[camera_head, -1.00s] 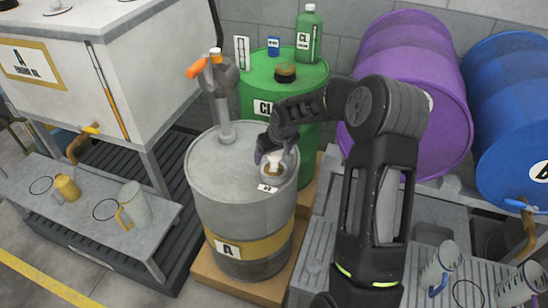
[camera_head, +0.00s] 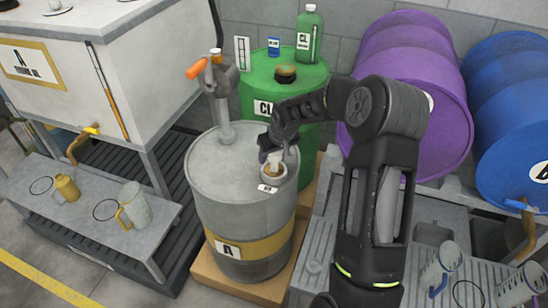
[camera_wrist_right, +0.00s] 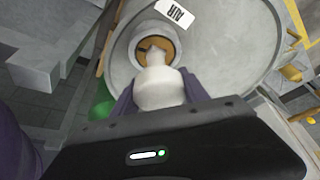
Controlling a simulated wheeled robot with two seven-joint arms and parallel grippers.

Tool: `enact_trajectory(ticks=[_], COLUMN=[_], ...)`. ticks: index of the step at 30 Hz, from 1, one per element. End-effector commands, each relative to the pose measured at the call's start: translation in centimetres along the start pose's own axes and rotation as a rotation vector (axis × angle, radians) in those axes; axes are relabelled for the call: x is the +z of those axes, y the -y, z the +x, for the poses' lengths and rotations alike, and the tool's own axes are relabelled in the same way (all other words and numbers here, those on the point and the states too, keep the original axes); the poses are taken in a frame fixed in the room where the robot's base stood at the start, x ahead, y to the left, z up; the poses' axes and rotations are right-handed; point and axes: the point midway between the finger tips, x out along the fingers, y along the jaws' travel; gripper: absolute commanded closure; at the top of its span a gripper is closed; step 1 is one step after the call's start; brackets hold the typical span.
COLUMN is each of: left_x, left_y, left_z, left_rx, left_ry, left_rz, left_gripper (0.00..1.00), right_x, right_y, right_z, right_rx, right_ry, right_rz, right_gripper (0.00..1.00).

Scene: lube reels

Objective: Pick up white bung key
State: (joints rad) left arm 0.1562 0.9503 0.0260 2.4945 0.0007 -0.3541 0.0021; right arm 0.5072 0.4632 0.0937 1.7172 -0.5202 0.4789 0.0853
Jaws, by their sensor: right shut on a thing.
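The white bung key (camera_wrist_right: 158,88) is between the fingers of my right gripper (camera_head: 277,157), which is shut on it. It also shows as a small pale shape in the head view (camera_head: 274,157). The key is over the round bung opening (camera_wrist_right: 140,48) with a brown inside, on top of the grey drum (camera_head: 225,175). In the wrist view the key's narrow tip overlaps the opening; I cannot tell whether it touches. My left gripper is not in view.
A hand pump (camera_head: 222,95) stands on the grey drum, left of my right gripper. A green drum (camera_head: 300,78) is behind, with a green bottle (camera_head: 309,35) on it. A purple drum (camera_head: 405,60) and a blue drum (camera_head: 515,110) lie on the right. A bench (camera_head: 100,215) with jugs is at left.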

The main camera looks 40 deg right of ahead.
Motion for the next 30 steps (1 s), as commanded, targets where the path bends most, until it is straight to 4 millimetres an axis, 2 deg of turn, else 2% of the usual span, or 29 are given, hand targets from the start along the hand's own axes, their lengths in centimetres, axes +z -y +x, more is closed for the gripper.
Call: enact_trajectory(ticks=[8, 21, 25, 30], left_x=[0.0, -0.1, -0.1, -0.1], left_y=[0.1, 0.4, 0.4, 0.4], left_z=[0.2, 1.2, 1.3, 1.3], left_rx=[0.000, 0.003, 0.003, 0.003], left_ry=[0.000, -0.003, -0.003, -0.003], left_rz=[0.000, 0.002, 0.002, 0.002], left_gripper=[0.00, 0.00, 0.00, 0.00], right_x=[-0.5, -3.4, -3.8, -3.9], right_y=[-0.1, 0.0, 0.0, 0.0], right_z=[-0.8, -7.9, -9.1, -9.3], right_rx=[0.001, 0.001, 0.001, 0.000], right_ry=[-0.004, -0.004, -0.002, 0.000], right_rz=[0.000, -0.001, 0.000, 0.000], right_gripper=[0.92, 0.92, 0.92, 0.92])
